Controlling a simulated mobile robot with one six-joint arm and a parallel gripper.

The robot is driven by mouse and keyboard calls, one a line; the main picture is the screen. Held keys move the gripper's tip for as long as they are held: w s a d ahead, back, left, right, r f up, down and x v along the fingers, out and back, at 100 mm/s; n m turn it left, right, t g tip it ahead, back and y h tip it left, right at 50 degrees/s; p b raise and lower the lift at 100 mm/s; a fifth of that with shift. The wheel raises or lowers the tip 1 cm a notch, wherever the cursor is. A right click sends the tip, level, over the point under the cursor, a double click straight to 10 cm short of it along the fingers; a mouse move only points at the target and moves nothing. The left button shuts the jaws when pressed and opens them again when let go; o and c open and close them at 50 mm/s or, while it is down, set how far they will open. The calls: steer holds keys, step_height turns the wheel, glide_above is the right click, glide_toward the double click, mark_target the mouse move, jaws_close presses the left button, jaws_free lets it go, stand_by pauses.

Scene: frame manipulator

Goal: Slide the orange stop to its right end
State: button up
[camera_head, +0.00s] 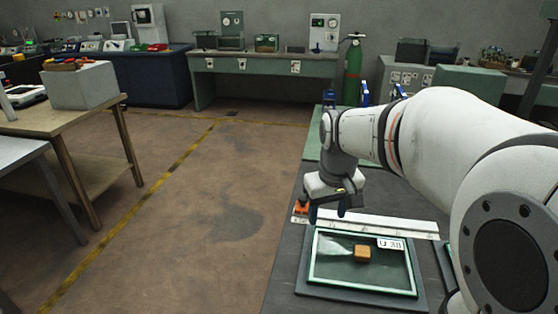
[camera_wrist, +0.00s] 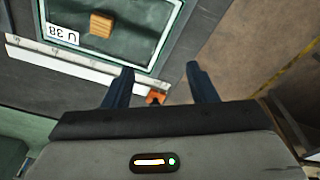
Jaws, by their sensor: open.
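The orange stop (camera_head: 301,209) is a small block at the left end of a white scale rail (camera_head: 400,227) in the head view. In the wrist view the orange stop (camera_wrist: 155,97) shows between my two fingers, nearer the left one, at the rail's right-hand end there. My gripper (camera_head: 327,211) is open, with dark blue fingers pointing down near the stop. In the wrist view my gripper (camera_wrist: 160,69) has a wide gap between its fingertips. I cannot tell whether a finger touches the stop. The lower part of the stop is hidden by the gripper body.
A glass-topped frame (camera_head: 335,282) lies in front of the rail, with a wooden block (camera_head: 362,254) and a "U 38" label (camera_head: 390,244). The dark bench top (camera_head: 283,285) has its edge on the left. A green cylinder (camera_head: 353,72) stands behind.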

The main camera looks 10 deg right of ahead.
steer(key=w+f+n, duration=0.1)
steer(key=w+n, duration=0.1)
steer(key=w, duration=1.2)
steer(key=n+g+p, duration=0.1)
steer(key=g+p, duration=0.1)
glide_toward(303, 196)
steer(key=shift+s+f, duration=0.2)
steer(key=shift+s, duration=0.4)
steer(key=shift+w+f, duration=0.35)
steer(key=shift+f, duration=0.15)
step_height(303, 196, down, 7)
steer(key=shift+f, duration=0.15)
steer(key=shift+c, duration=0.5)
